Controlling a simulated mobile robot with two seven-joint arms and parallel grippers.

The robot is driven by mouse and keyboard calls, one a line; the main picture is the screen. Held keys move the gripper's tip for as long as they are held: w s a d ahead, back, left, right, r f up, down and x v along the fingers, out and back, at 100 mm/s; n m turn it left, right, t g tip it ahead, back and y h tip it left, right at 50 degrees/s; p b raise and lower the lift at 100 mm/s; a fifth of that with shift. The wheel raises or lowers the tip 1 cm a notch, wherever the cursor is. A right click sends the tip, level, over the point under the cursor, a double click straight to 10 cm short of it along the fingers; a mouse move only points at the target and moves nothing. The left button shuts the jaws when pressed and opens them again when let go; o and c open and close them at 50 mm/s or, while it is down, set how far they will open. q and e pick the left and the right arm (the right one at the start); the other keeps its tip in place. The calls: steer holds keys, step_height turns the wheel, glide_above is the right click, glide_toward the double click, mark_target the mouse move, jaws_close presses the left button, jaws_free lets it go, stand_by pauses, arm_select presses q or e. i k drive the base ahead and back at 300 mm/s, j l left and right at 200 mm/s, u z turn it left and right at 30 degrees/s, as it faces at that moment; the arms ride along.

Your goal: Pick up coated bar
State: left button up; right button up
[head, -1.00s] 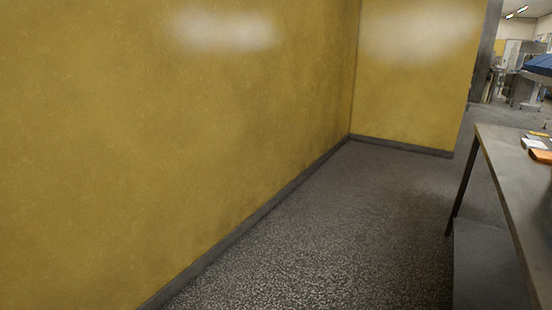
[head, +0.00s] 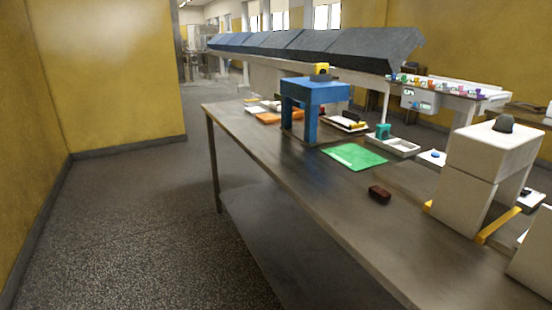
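A small dark brown block, which looks like the coated bar (head: 380,194), lies on the steel table (head: 262,158) near its front edge. It sits in front of a green mat (head: 355,157) and to the left of a white box-shaped machine. Nothing touches the bar. Neither of my grippers shows in the head view.
A blue stand (head: 314,106) is on the table behind the bar. The white machine (head: 488,165) with yellow strips stands at the right. A white tray (head: 402,146) and orange items (head: 278,117) lie farther back. Open floor (head: 140,235) lies left of the table.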

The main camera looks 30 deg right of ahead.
mark_target(377, 191)
steer(key=i+z, duration=0.2)
steer(key=z, duration=0.25)
steer(key=i+j+z, duration=0.15)
steer(key=z, duration=0.25)
steer(key=i+j+z, duration=0.15)
steer(key=z, duration=0.3)
steer(key=i+j+z, duration=0.15)
steer(key=z, duration=0.3)
